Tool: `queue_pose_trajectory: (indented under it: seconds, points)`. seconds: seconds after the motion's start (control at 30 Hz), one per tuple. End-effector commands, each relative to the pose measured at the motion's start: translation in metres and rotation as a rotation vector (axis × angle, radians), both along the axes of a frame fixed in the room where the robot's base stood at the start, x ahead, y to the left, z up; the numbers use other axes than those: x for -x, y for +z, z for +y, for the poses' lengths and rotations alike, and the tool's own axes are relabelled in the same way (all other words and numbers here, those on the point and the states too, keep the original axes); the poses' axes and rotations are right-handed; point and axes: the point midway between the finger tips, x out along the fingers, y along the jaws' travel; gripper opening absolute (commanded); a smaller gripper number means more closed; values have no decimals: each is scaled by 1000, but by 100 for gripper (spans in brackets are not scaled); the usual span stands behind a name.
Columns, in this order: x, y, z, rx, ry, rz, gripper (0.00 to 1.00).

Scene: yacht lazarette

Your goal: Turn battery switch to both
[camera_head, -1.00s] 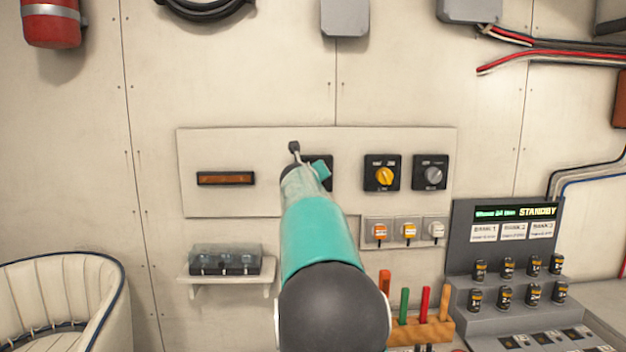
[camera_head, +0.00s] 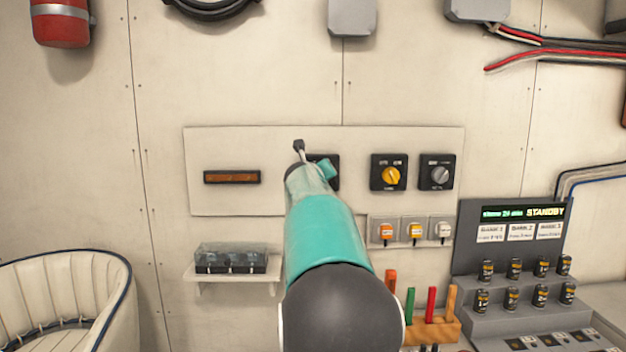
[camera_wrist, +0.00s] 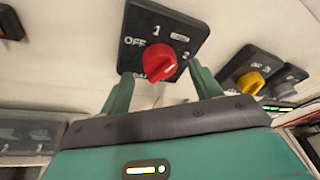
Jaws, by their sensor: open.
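The battery switch shows in the wrist view as a red round knob (camera_wrist: 158,62) on a black plate (camera_wrist: 137,28). The plate reads OFF at the left, 1 at the top and 2 at the right. A further label below is partly covered by the knob. I cannot tell for sure which mark the knob points to. My gripper (camera_wrist: 160,73) is open, with one green finger on each side just below the knob. I see no clear contact. In the head view my arm hides the knob, and only part of its black plate (camera_head: 331,181) shows.
To the right on the same panel (camera_head: 225,150) are a yellow knob (camera_head: 391,176) and a grey knob (camera_head: 440,174). Below them are three small switches (camera_head: 415,232). A fuse box (camera_head: 231,259) sits on a shelf below left. A console (camera_head: 515,250) reads STANDBY.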

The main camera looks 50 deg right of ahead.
Motion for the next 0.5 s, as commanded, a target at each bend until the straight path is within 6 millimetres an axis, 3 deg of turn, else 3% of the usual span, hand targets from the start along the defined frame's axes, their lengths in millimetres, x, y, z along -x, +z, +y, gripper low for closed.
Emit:
queue_pose_trajectory:
  seconds: [0.5]
  points:
    - [46,20,86,1,1,-2,64]
